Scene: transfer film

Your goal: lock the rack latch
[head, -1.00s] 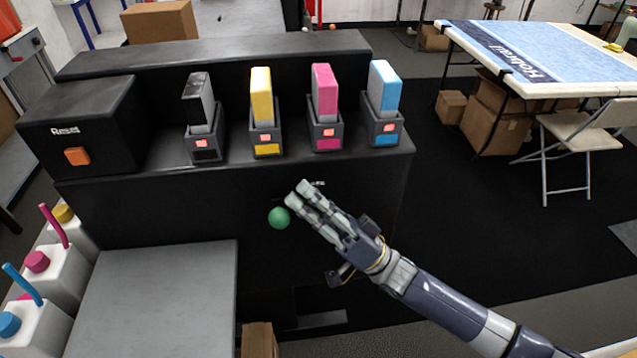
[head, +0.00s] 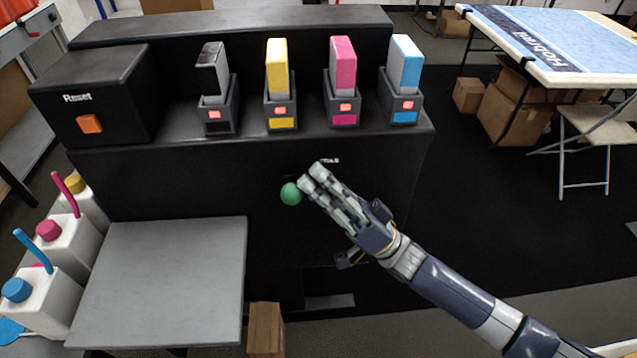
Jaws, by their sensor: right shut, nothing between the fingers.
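My right gripper (head: 312,176) is shut and empty in front of the black machine's front face. Its fingertips are right beside a green ball-shaped knob (head: 291,194), which looks like the latch handle; I cannot tell whether they touch it. Small white lettering (head: 329,161) on the face is partly hidden behind the fingers. The black rack (head: 190,180) carries black (head: 212,72), yellow (head: 277,68), magenta (head: 342,66) and blue (head: 404,63) cartridges upright in dark holders, each with a red-lit button. My left gripper is not in view.
A Reset box (head: 88,72) with an orange button stands on the rack's left. A grey platform (head: 165,285) juts out at lower left, beside white ink bottles (head: 70,245). A cardboard box (head: 266,325) stands below. A table (head: 560,50) and folding chair (head: 580,125) are at right.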

